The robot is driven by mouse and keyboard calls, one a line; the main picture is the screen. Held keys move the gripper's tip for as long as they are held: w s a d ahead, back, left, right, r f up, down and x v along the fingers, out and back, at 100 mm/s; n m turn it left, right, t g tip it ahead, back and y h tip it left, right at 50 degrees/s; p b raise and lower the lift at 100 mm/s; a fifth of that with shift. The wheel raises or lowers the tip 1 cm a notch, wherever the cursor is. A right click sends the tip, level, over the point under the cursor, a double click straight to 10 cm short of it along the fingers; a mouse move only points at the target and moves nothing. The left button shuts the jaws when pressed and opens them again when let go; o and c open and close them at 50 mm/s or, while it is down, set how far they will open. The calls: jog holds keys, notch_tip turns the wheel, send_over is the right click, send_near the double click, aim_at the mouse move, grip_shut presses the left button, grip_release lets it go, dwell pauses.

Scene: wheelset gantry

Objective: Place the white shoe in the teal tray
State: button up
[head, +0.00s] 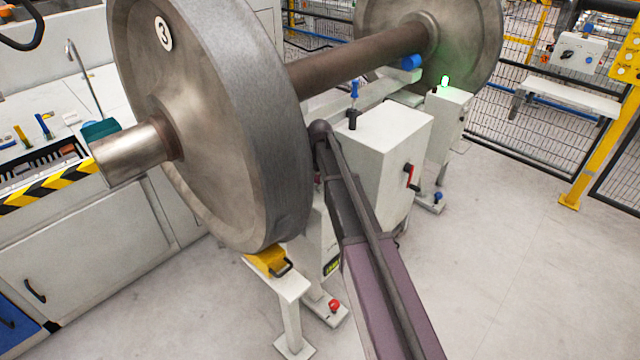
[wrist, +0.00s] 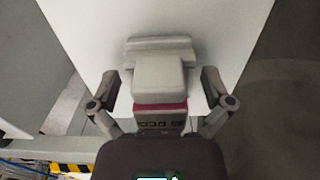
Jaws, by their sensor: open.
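In the wrist view, a pale stepped block (wrist: 160,78), which looks like the white shoe, lies in front of a broad white surface (wrist: 100,25). My gripper (wrist: 161,88) is open, with one finger on each side of the block. I cannot tell whether the fingers touch it. In the head view, the shoe and my gripper do not show clearly. A teal object (head: 99,129), which looks like the teal tray, sits on the left bench, partly hidden behind the axle end.
A large wheelset (head: 205,120) stands between the left bench and the white cabinet (head: 375,150). Black-yellow striping (head: 45,190) edges the bench. A blue-handled tool (head: 354,92) stands at the cabinet. A yellow post (head: 595,150) stands at right. The floor (head: 510,260) at right is clear.

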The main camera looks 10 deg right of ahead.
jog(key=shift+c, duration=0.2)
jog(key=c, duration=1.1)
jog(key=shift+r, duration=0.15)
jog(key=shift+s+r+p, duration=0.1)
jog(key=shift+r+p, duration=1.65)
jog(key=shift+p, duration=0.15)
jog(key=s+r+p, duration=0.1)
jog(key=s, duration=1.5)
jog(key=shift+a, duration=0.15)
jog(key=shift+w+r, duration=0.1)
